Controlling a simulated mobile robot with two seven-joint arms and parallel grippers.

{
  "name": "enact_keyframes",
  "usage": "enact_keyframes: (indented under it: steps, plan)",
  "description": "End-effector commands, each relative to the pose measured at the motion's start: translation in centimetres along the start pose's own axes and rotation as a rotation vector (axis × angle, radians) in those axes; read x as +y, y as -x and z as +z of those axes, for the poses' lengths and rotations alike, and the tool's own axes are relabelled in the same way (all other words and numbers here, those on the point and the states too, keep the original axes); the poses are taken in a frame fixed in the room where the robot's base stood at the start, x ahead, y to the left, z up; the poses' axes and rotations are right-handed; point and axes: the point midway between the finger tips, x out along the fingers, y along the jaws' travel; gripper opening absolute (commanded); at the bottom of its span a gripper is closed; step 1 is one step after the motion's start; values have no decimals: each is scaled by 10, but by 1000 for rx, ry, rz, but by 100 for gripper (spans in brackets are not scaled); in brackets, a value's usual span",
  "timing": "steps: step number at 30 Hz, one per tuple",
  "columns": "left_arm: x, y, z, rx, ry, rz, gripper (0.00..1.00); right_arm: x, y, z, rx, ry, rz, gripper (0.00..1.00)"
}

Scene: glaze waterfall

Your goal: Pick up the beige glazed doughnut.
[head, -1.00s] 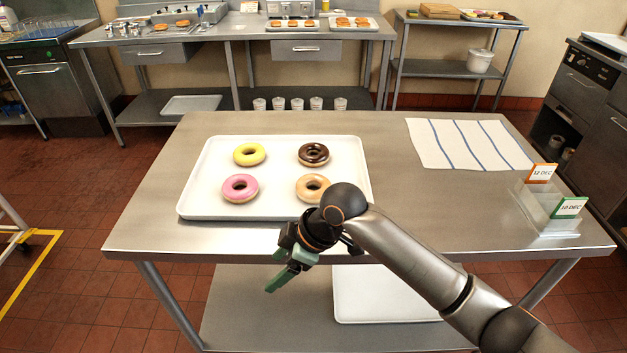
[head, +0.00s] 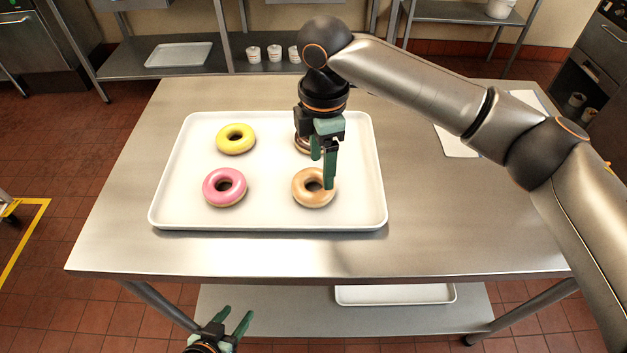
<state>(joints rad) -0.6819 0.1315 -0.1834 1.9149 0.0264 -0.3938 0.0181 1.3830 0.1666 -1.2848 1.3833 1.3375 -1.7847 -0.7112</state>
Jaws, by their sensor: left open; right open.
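The beige glazed doughnut (head: 305,198) lies flat on the white tray (head: 270,222), at its near right. My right gripper (head: 323,182) points down with green fingers open over this doughnut. One fingertip overlaps the doughnut's right side in the head view; I cannot tell whether it touches. My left gripper (head: 236,322) is low at the bottom edge, open and empty, in front of the table and well away from the doughnut.
A pink doughnut (head: 211,193) and a yellow doughnut (head: 236,148) lie on the tray's left side. A dark doughnut (head: 300,146) is mostly hidden behind my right gripper. The steel table (head: 270,258) is clear in front.

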Motion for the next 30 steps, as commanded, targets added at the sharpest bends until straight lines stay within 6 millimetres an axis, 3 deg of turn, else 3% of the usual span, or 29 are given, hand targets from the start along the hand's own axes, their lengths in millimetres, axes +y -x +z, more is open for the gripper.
enact_keyframes:
  steps: [3,11,18,28,30]
  plan:
    - [0,1,0,-1,0,0,53,0,-20,0,0,0,0,73]
    - [0,2,-1,-2,0,1,53,-2,-41,-2,1,0,0,73]
    - [1,4,-4,-1,0,1,53,-5,-76,-7,0,0,1,73]
    - [0,3,-6,2,0,1,53,-4,-84,-7,1,1,3,73]
    - [0,3,-6,2,0,1,53,-4,-84,-7,1,0,3,66]
